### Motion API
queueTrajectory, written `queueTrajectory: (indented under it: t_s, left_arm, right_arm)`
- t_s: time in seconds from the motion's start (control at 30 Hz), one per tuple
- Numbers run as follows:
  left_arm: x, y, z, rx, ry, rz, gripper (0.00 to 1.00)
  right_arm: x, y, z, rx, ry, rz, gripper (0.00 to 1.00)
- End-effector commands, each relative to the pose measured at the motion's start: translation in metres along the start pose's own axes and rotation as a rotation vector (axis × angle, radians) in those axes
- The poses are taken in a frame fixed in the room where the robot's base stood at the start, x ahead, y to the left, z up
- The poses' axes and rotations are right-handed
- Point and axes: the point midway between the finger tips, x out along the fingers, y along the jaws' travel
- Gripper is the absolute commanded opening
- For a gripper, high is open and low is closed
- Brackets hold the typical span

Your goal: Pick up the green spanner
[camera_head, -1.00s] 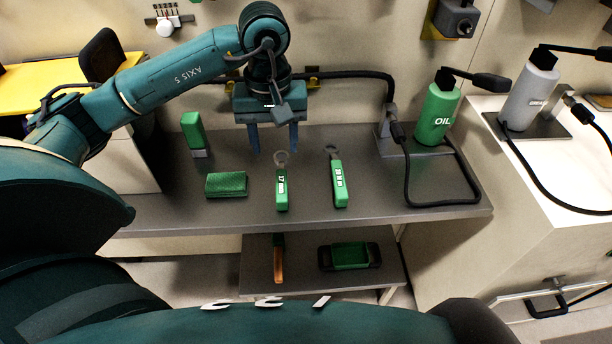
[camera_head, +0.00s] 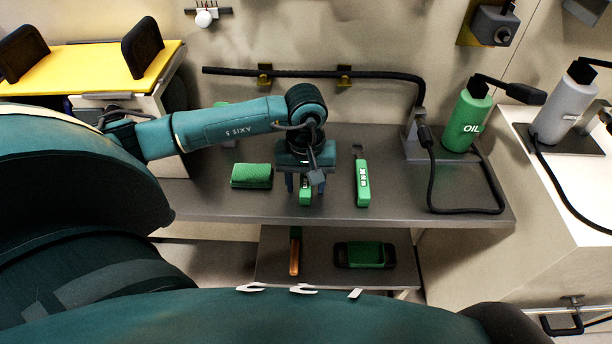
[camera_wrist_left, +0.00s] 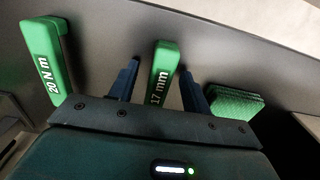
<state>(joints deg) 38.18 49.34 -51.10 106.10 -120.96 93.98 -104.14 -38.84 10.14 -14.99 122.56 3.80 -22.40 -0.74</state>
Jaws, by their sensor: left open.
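The green spanner (camera_head: 305,198), marked 17 mm, lies on the grey bench top. My left gripper (camera_head: 305,187) is right above it and hides its ring end and most of its shaft in the head view. In the left wrist view the spanner's green handle (camera_wrist_left: 164,62) shows between the two blue fingers of the left gripper (camera_wrist_left: 159,76). The fingers are apart, one on each side of the handle, with a gap to it on both sides. My right gripper is not in view.
A green torque wrench (camera_head: 362,184), marked 20 N m, lies to the right. A green cloth (camera_head: 251,176) lies to the left. A green oil bottle (camera_head: 466,122) and a black hose stand farther right. A lower shelf holds a green-and-black tray (camera_head: 365,254).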

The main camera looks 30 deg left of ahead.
Motion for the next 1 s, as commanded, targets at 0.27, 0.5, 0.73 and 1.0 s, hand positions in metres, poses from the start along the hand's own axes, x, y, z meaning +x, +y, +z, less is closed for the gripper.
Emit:
queueTrajectory:
  t_s: [0.27,0.5,0.73,1.0]
  left_arm:
    - [0.0004,0.0001,-0.0001,0.0,0.0,0.0,0.42]
    - [0.0001,0.0,-0.0001,0.0,0.0,0.0,0.22]
    - [0.0,0.0,-0.0002,0.0,0.0,0.0,0.03]
    - [-0.0007,0.0001,-0.0004,0.0,0.001,0.001,0.0]
  right_arm:
    - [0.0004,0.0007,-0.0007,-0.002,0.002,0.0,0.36]
    - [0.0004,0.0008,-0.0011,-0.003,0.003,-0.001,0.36]
    - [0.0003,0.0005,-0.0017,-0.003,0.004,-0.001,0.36]
    - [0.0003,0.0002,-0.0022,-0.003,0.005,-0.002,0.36]
